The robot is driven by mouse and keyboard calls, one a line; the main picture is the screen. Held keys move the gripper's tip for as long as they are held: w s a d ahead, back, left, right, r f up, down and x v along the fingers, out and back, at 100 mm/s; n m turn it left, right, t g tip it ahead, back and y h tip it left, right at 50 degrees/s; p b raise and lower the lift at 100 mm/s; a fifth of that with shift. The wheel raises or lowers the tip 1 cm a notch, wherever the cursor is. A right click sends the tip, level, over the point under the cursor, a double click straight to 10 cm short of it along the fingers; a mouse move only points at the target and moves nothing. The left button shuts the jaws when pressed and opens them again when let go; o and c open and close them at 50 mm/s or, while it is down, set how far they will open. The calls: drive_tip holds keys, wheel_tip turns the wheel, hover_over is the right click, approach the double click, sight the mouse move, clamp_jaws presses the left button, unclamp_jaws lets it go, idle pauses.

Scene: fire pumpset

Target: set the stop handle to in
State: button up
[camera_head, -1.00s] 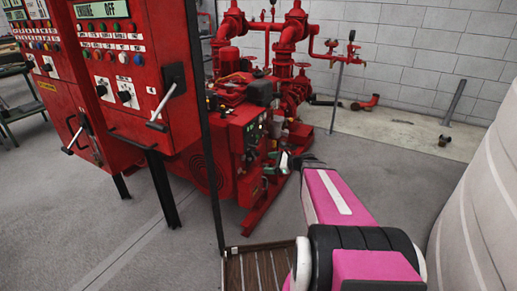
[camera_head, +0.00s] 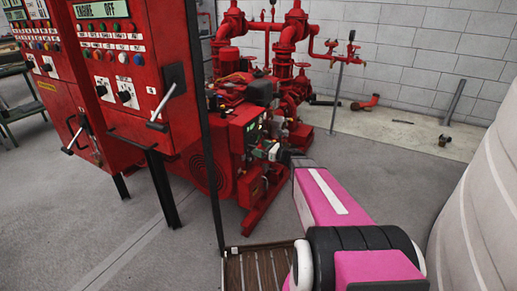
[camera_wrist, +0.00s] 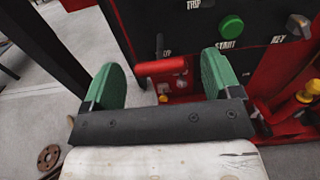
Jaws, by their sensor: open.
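The red horizontal grip (camera_wrist: 161,67), which looks like the stop handle, sticks out below the black engine panel in the wrist view. A partly hidden label ending in "OP" is just above it. My gripper (camera_wrist: 163,79) is open, with one green pad left and one right of the red grip. The grip lies across the gap between the pads; I cannot tell how deep it is between them or whether it touches. In the head view my gripper (camera_head: 272,152) is at the front of the pump engine panel (camera_head: 250,132), and the handle cannot be made out.
A green START button (camera_wrist: 231,27) and a key switch (camera_wrist: 298,26) are on the panel to the right. Yellow and red fittings (camera_wrist: 305,95) stick out at lower right. A red control cabinet (camera_head: 130,75) stands left, with a dark post (camera_head: 212,150) beside my arm.

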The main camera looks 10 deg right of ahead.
sight(258, 147)
drive_tip(key=shift+x, duration=0.9)
drive_tip(key=c, duration=1.3)
drive_tip(key=shift+x, duration=1.3)
drive_tip(key=o, duration=1.3)
